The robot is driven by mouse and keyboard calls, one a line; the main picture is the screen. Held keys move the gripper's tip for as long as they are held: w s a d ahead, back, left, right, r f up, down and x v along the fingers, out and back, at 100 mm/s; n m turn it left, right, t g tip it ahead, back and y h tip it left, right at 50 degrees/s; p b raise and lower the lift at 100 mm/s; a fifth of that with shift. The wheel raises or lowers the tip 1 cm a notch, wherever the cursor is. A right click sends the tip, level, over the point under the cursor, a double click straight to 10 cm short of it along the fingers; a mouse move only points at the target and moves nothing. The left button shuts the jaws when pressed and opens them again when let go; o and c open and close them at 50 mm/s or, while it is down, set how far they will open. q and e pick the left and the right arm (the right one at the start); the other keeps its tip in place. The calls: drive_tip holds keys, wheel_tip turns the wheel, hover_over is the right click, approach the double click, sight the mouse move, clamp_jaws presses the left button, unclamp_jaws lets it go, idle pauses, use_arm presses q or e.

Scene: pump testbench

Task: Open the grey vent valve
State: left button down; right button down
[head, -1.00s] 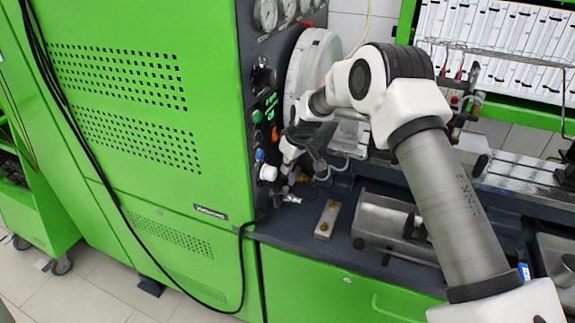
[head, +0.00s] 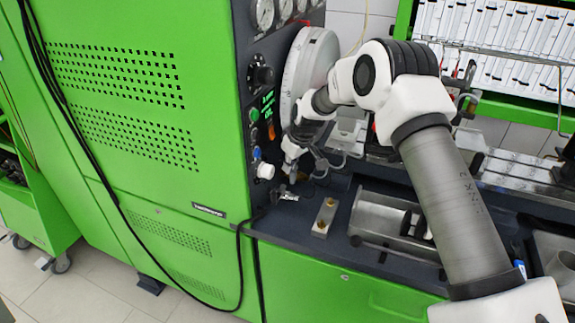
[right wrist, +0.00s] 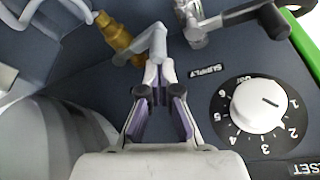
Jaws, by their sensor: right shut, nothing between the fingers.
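A grey lever (right wrist: 152,46) on a brass fitting (right wrist: 116,32) shows at the top of the right wrist view; I take it for the grey vent valve. My right gripper (right wrist: 158,74) is shut and empty, with its fingertips right at the lever's near end. I cannot tell whether they touch it. In the head view my right gripper (head: 291,170) is small, low beside the green cabinet's control panel. The valve cannot be made out clearly there. My left gripper is not in view.
A white numbered knob (right wrist: 258,106) is right of the fingers in the right wrist view. A silver valve (right wrist: 197,28) stands near the SUPPLY label (right wrist: 206,70). In the head view a metal block (head: 325,216) and a tray (head: 375,222) are on the bench.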

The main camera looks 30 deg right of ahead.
drive_tip(key=shift+s+d, duration=0.45)
drive_tip(key=shift+d, duration=0.05)
drive_tip(key=shift+s+d+f, duration=0.1)
drive_tip(key=shift+s+d, duration=0.25)
drive_tip(key=shift+d, duration=0.45)
drive_tip(key=shift+s, duration=0.1)
